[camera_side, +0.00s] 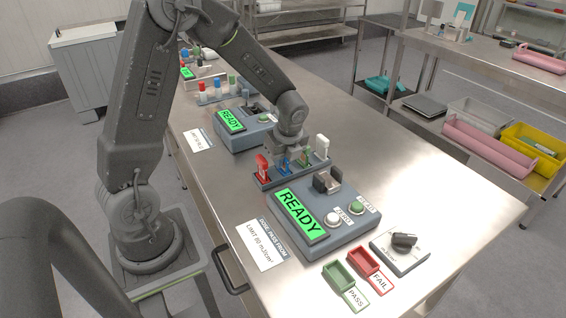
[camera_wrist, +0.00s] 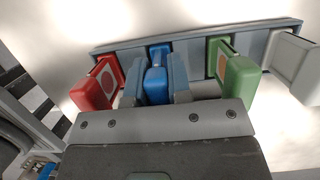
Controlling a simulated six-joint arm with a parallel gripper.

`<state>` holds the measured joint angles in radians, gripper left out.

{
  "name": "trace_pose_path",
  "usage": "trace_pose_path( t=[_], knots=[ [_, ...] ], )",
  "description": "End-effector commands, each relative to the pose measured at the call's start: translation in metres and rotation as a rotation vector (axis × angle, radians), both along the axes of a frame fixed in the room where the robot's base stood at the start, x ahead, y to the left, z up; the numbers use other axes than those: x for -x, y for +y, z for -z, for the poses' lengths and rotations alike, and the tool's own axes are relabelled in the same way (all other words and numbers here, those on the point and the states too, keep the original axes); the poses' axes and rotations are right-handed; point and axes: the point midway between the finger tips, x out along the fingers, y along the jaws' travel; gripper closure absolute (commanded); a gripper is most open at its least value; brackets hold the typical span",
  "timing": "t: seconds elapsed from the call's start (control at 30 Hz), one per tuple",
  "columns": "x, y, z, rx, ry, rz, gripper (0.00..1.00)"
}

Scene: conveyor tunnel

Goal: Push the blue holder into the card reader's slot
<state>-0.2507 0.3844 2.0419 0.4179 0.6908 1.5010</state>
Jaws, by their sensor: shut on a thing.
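The blue holder (camera_wrist: 157,80) stands in a rack (camera_wrist: 255,42) between a red holder and a green holder. It also shows in the side view (camera_side: 285,166), partly hidden under my gripper. My gripper (camera_wrist: 157,88) is shut on the blue holder, one finger on each side of it. In the side view my gripper (camera_side: 287,158) reaches down over the rack (camera_side: 262,182). The near card reader (camera_side: 340,235) is a blue-grey box with a green READY screen (camera_side: 300,213). Its dark slot piece (camera_side: 327,181) stands at the back, just in front of the rack.
Red (camera_side: 263,167), green (camera_side: 306,156) and white (camera_side: 322,146) holders stand in the same rack. A second READY reader (camera_side: 232,122) is farther back. Green PASS (camera_side: 338,277) and red FAIL (camera_side: 364,262) trays and a knob box (camera_side: 402,246) lie in front. The table's right side is clear.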

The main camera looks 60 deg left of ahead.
Motion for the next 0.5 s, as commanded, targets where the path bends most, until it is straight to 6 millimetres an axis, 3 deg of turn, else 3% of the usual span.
trace_pose_path(
  t=[0.5],
  knots=[
    [-0.0001,0.0001,-0.0034,0.0,0.0,0.0,1.0]
  ],
)
